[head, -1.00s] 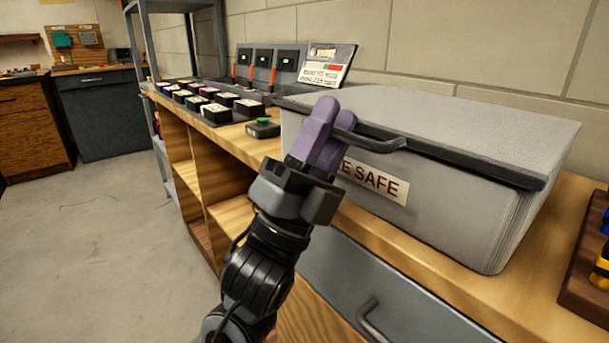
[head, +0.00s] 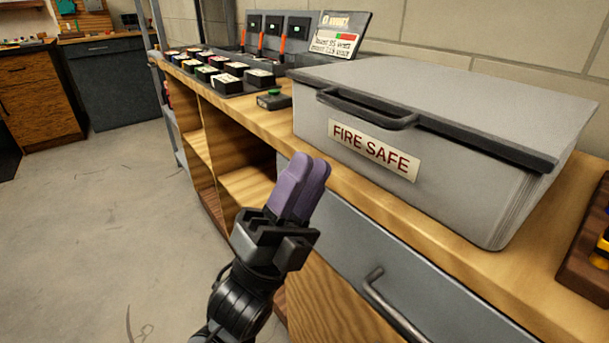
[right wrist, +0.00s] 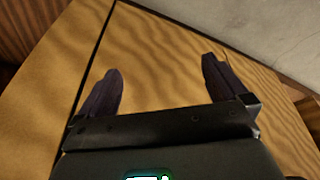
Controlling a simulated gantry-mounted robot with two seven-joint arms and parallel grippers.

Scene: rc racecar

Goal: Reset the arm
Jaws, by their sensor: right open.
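My left gripper (head: 302,182) is in the head view, in front of the bench and below the fire safe's left end. Its two purple fingers are close together and I see nothing held between them. It is apart from the grey fire safe (head: 465,170), which stands on the bench with its lid down and its dark handle (head: 365,110) at the front. My right gripper (right wrist: 168,85) shows in the right wrist view. Its dark purple fingers are spread wide and empty, over a wood-grain surface (right wrist: 165,40).
The wooden bench (head: 540,275) runs along the wall, with open shelves and a grey drawer (head: 345,240) below. The floor (head: 90,220) at left is clear.

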